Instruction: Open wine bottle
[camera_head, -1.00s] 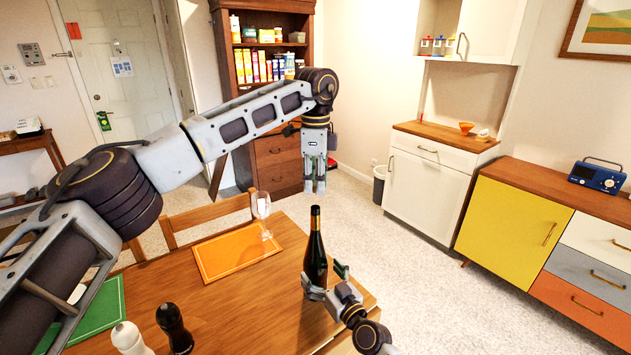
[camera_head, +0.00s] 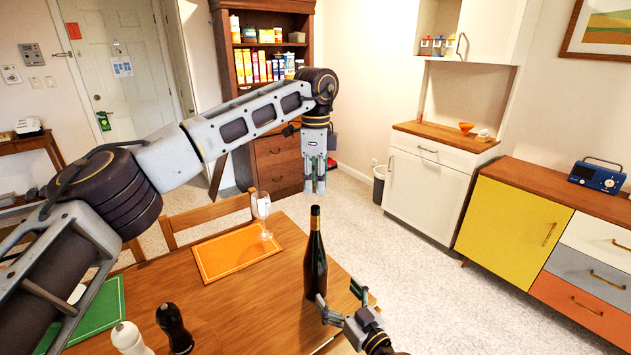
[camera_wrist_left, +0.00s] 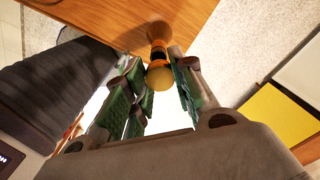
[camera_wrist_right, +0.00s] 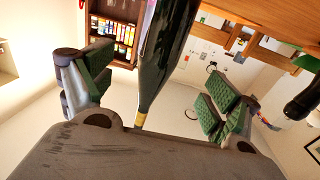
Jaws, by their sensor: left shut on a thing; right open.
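The dark wine bottle (camera_head: 316,265) stands upright near the table's right edge, with a gold band on its neck. It also shows in the right wrist view (camera_wrist_right: 165,50). My left gripper (camera_head: 318,188) hangs fingers down, just above the bottle's top in the head view. In the left wrist view a small amber, cork-like piece (camera_wrist_left: 159,77) shows between its fingers, and it is shut on this; what exactly it is I cannot tell. My right gripper (camera_head: 341,300) is open and empty, low beside the bottle on its right, its fingers apart from the glass.
The wooden table (camera_head: 250,310) holds an orange placemat (camera_head: 235,255), a clear glass (camera_head: 262,212), a green placemat (camera_head: 100,310), a white shaker (camera_head: 128,338) and a dark shaker (camera_head: 174,327). A chair back (camera_head: 205,213) stands behind. Carpet lies beyond the table's right edge.

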